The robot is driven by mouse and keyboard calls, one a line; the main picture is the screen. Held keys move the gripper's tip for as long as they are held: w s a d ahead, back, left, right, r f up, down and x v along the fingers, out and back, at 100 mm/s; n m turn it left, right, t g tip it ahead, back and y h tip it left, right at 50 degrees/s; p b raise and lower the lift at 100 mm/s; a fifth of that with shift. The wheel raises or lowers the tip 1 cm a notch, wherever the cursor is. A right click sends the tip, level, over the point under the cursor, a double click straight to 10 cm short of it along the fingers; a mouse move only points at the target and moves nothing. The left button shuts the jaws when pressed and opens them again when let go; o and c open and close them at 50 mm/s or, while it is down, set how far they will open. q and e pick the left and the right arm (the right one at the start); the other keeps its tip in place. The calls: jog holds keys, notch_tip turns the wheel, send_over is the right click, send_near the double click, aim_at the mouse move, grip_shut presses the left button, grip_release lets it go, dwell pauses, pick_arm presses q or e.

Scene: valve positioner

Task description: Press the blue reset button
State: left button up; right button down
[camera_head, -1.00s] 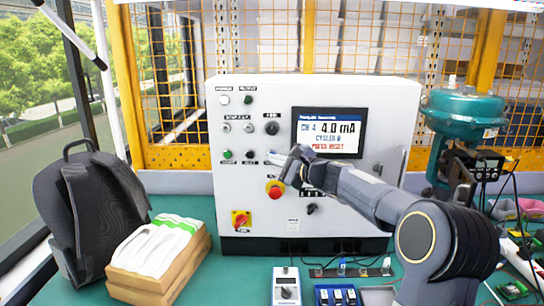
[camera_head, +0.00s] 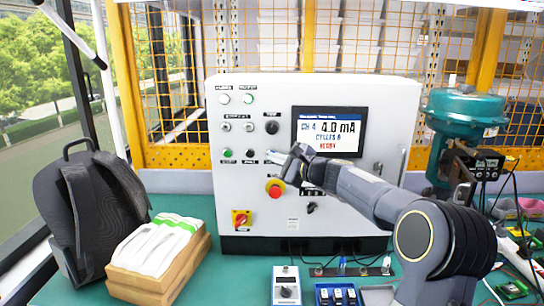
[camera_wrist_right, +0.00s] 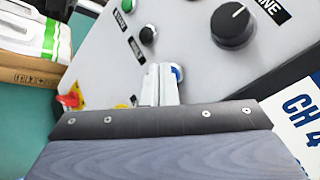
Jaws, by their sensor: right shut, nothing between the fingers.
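My right gripper (camera_head: 268,156) is shut and empty, its fingertips at the front of the grey control panel (camera_head: 270,120). In the right wrist view the closed fingers (camera_wrist_right: 160,85) reach up to the blue reset button (camera_wrist_right: 178,72). Its blue face shows just right of the fingertips, in a pale ring, partly covered by them. The fingers look very close to it or touching; I cannot tell which. In the head view the gripper hides the button. The screen (camera_head: 328,133) reads "CH 4", "4.0 mA" and a short red line. My left gripper is not in view.
A red emergency stop (camera_head: 275,188) sits just below the right hand, and a black knob (camera_head: 271,127) above it. A green button (camera_head: 227,153) and a black button (camera_head: 249,154) lie to the left. The teal actuator (camera_head: 465,118) stands right of the panel.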

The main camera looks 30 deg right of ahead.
jog(key=shift+s+a+b, duration=0.3)
jog(key=shift+s+a, duration=0.05)
jog(key=shift+s, duration=0.15)
jog(key=shift+s, duration=0.1)
jog(key=shift+s+a+b, duration=0.45)
jog(key=shift+s, duration=0.25)
jog(key=shift+s+a+b, duration=0.4)
jog(key=shift+s+b, duration=0.05)
jog(key=shift+s, duration=0.2)
jog(key=shift+s+a+b, duration=0.45)
jog(key=shift+s, duration=0.25)
